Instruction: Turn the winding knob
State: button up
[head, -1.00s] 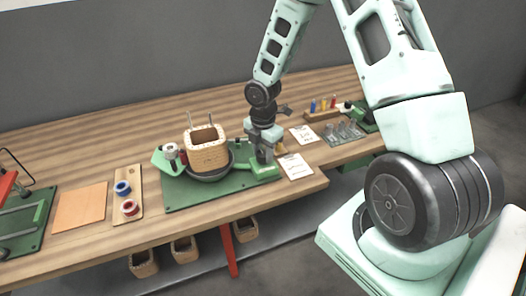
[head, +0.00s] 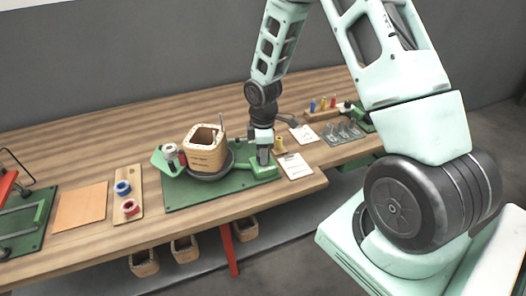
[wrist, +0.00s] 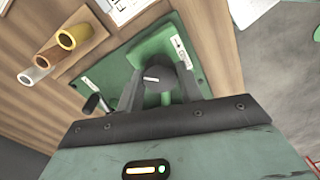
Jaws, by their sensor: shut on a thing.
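The winding knob (wrist: 154,77) is dark and round with a white mark on its face. It sits on a green block of the winder in the wrist view. My gripper (wrist: 160,88) is shut on it, with one finger on each side. In the head view my gripper (head: 264,160) points down at the right end of the winder's green base plate (head: 190,201), and the knob is hidden there. A beige square coil former (head: 205,157) stands on the winder's dark round turntable, left of my gripper.
A wooden board (head: 139,183) with blue and red spools lies left of the winder. A white paper card (head: 296,167) lies close right of my gripper. A rack (head: 321,114) of coloured pieces and glass-like items stand farther right. Bare tabletop lies behind the winder.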

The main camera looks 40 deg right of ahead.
jog(key=m, duration=0.4)
jog(key=shift+m, duration=0.3)
jog(key=m, duration=0.4)
jog(key=shift+m+b, duration=0.3)
jog(key=m, duration=0.4)
jog(key=shift+m, duration=2.1)
